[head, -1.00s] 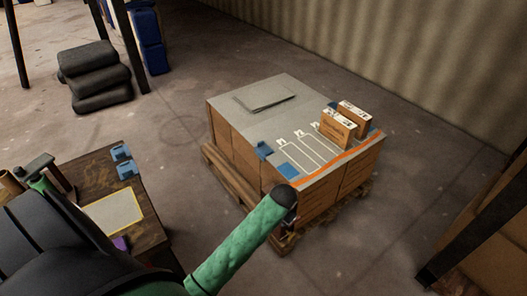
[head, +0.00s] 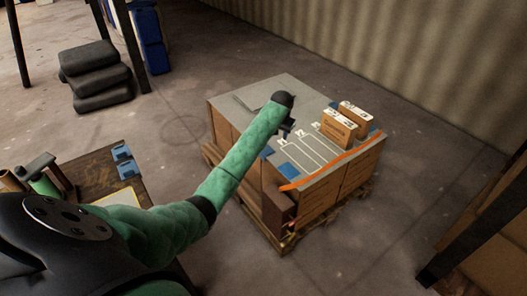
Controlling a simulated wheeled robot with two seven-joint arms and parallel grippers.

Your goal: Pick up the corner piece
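My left gripper (head: 288,131) is over the top of the palletised stack, at the end of my green-sleeved arm. It is small and dark, and its fingers are too hidden to tell open from shut. Which piece is the corner piece is not clear. Two blue pieces lie on the stack's top: one (head: 267,152) partly hidden beside my arm, another (head: 289,170) nearer the front corner. Two more blue pieces, one (head: 121,152) behind the other (head: 127,169), sit on the wooden table at left. My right gripper is out of view.
The carton stack (head: 325,190) stands on a wooden pallet (head: 290,238), with an orange strap (head: 330,168) across it. Two small boxes (head: 338,126) stand on its right side. The wooden table (head: 85,172) holds a yellow-edged sheet (head: 118,198). Dark sacks (head: 95,75) lie at back left.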

